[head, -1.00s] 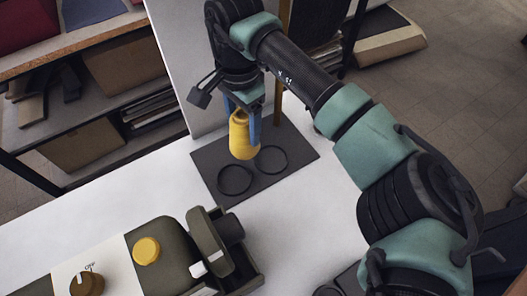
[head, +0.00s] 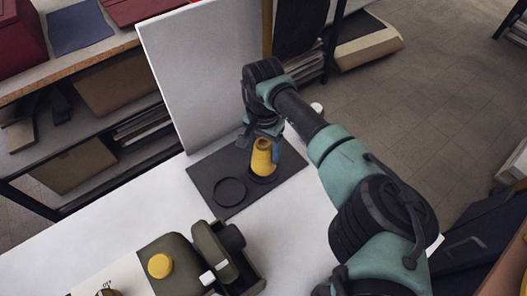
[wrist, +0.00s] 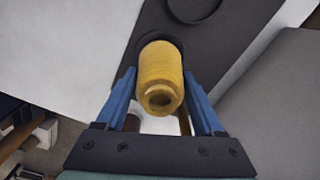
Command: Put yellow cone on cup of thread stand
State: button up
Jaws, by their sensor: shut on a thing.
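The yellow cone (head: 263,158) is upright, narrow end up, over the right-hand ring cup (head: 262,176) of the dark thread stand (head: 216,170). My gripper (head: 265,150) is shut on the cone from above. In the wrist view the cone (wrist: 160,80) sits between my two blue fingers (wrist: 160,97), with its hollow top facing the camera. The cup's dark rim (wrist: 150,38) shows around the cone's far end. Whether the cone's base rests inside the cup or hovers just over it, I cannot tell. The left-hand ring cup (head: 229,191) is empty.
A dark sewing machine (head: 195,262) with a yellow knob (head: 160,265) stands at the table's front. A pale upright panel (head: 205,70) rises behind the stand. Shelves (head: 95,95) stand at the left. The white table (head: 120,215) is clear left of the stand.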

jog(key=shift+f, duration=0.85)
jog(key=shift+f, duration=0.1)
jog(key=o, duration=1.4)
notch_tip(320, 180, up, 12)
jog(key=shift+r+b, duration=0.15)
jog(key=shift+b, duration=0.2)
